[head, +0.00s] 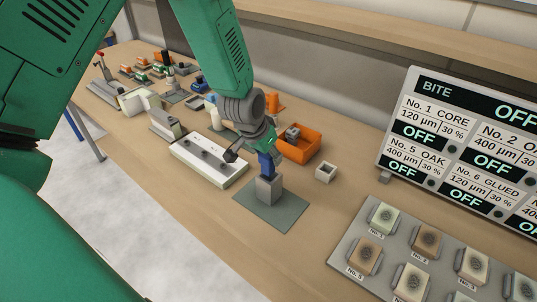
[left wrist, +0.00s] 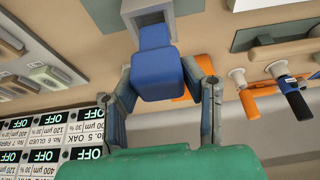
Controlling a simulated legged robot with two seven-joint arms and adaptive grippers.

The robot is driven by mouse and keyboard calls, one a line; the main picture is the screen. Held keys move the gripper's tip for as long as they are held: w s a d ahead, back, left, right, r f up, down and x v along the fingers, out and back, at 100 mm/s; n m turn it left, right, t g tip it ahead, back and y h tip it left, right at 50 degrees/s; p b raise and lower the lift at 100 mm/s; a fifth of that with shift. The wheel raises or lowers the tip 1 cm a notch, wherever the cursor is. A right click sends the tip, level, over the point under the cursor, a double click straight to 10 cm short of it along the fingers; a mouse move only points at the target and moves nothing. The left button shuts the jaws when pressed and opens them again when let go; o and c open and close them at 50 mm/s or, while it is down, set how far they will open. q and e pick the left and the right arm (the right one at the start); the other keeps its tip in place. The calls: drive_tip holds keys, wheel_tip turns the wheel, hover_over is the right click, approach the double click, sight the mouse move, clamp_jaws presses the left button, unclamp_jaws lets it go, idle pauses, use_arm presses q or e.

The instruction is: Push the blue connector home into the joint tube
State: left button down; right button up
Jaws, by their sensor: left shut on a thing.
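The blue connector (head: 266,164) is between the fingers of my left gripper (head: 262,150), which is shut on it from above. The grey joint tube (head: 269,189) stands upright directly below. In the left wrist view, the connector's wide blue block (left wrist: 158,76) lies between the two fingertips (left wrist: 163,80). Its narrower blue part reaches the mouth of the joint tube (left wrist: 147,8). How deep it sits inside is hidden. My right gripper is not in view.
The tube stands on a grey-green mat (head: 262,214). An orange bin (head: 303,149) and a small white box (head: 325,173) are close by. A sample tray (head: 343,249) and display board (head: 462,145) are right. Wood in front is clear.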

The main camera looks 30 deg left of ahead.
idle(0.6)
use_arm(q)
drive_tip(key=shift+d, duration=0.15)
drive_tip(key=shift+p, duration=0.5)
idle(0.7)
drive_tip(key=shift+f+b, duration=1.6)
drive_tip(key=shift+f, duration=0.95)
drive_tip(key=c, duration=0.9)
unclamp_jaws()
drive_tip(key=shift+r, duration=0.1)
